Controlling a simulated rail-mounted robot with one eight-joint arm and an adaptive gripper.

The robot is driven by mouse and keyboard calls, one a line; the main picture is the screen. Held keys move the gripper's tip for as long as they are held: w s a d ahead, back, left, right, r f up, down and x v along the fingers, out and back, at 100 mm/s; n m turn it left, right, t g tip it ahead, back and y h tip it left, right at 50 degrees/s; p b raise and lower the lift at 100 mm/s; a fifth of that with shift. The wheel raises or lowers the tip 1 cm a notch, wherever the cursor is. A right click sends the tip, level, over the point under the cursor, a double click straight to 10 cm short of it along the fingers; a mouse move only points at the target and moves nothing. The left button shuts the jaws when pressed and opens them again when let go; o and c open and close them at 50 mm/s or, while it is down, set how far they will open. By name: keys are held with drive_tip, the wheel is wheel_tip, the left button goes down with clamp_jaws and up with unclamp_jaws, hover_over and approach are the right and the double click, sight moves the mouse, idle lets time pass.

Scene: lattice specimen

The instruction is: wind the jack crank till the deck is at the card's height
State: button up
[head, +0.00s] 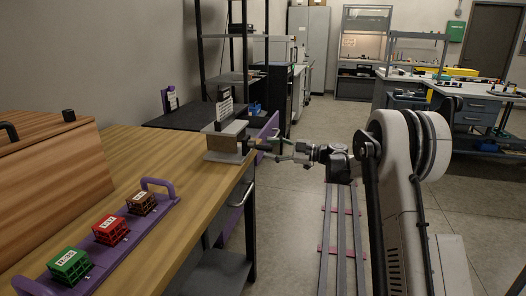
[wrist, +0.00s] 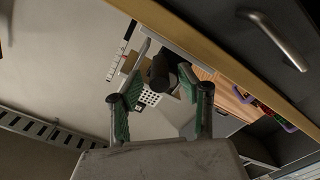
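The jack (head: 224,143) is a small grey and tan block at the far right edge of the wooden bench in the head view. Its grey deck (head: 227,127) lies flat on top. A white marked card (head: 224,110) stands upright at the deck, its marks too small to read. My gripper (head: 270,147) reaches in from the right at the jack's crank side. In the wrist view, my gripper (wrist: 160,85) has its green-padded fingers apart, with a dark crank knob (wrist: 160,70) between or just beyond the tips. Contact with the knob cannot be told, and the crank arm is mostly hidden.
A purple tray (head: 96,262) with green, red and brown racks lies on the bench (head: 170,160). A wooden box (head: 50,165) stands at left. A purple panel (head: 268,126) is behind my gripper. A drawer handle (head: 243,194) juts below the bench edge.

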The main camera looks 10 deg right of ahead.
sight(257, 147)
drive_tip(key=shift+x, duration=1.7)
clamp_jaws()
